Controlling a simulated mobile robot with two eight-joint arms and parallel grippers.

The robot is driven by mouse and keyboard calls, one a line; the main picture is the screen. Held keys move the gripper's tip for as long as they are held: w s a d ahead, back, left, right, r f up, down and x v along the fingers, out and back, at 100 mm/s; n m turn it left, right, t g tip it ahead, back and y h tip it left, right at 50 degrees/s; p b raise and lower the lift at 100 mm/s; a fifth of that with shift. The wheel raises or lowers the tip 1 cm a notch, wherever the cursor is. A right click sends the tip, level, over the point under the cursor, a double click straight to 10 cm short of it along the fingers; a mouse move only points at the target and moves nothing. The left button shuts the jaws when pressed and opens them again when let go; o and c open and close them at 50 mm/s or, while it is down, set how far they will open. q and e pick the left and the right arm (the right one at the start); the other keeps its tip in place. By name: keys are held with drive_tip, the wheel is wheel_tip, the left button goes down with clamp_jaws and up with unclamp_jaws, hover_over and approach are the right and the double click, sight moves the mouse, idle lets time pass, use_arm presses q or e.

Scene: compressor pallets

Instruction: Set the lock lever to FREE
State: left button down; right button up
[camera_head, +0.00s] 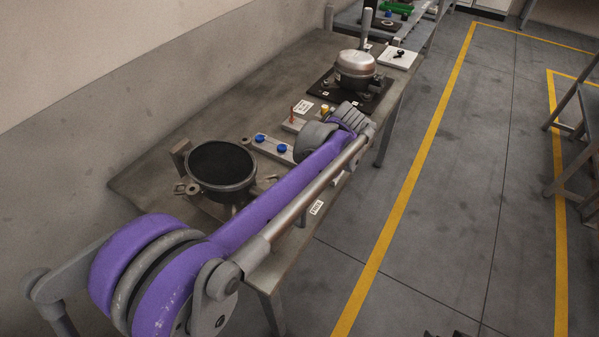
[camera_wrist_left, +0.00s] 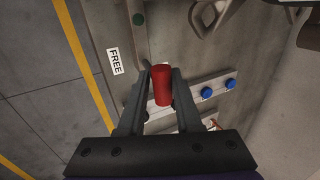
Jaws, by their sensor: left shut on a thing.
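The lock lever's red handle (camera_wrist_left: 162,85) stands between the fingers of my left gripper (camera_wrist_left: 161,76) in the left wrist view. The gripper is shut on it. A white FREE label (camera_wrist_left: 113,61) lies left of the handle, apart from it; it also shows near the table's front edge in the head view (camera_head: 316,207). The lever's arm and pivot are mostly hidden. In the head view my purple arm covers the handle and the left fingers. Dark tips at the bottom edge may be my right gripper (camera_head: 448,333).
A black-topped round housing (camera_head: 222,165) stands on the table. A rail with blue knobs (camera_head: 270,144) lies behind my arm. A silver compressor (camera_head: 355,70) sits on a dark mat (camera_head: 322,86) farther back. The floor right of the table is clear.

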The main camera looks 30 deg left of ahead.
use_arm(q)
drive_tip(key=d+y, duration=0.1)
drive_tip(key=d+f+y+b, duration=0.1)
drive_tip(key=y, duration=0.1)
drive_tip(key=shift+s+d, duration=0.15)
drive_tip(key=shift+d, duration=0.25)
drive_tip(key=shift+d+b, duration=0.15)
drive_tip(key=shift+b, duration=0.15)
drive_tip(key=c, duration=0.6)
unclamp_jaws()
drive_tip(key=shift+o, duration=0.2)
drive_tip(key=shift+d, duration=0.1)
drive_tip(key=v, duration=1)
drive_tip(key=shift+d+r, duration=0.2)
drive_tip(key=shift+d, duration=0.05)
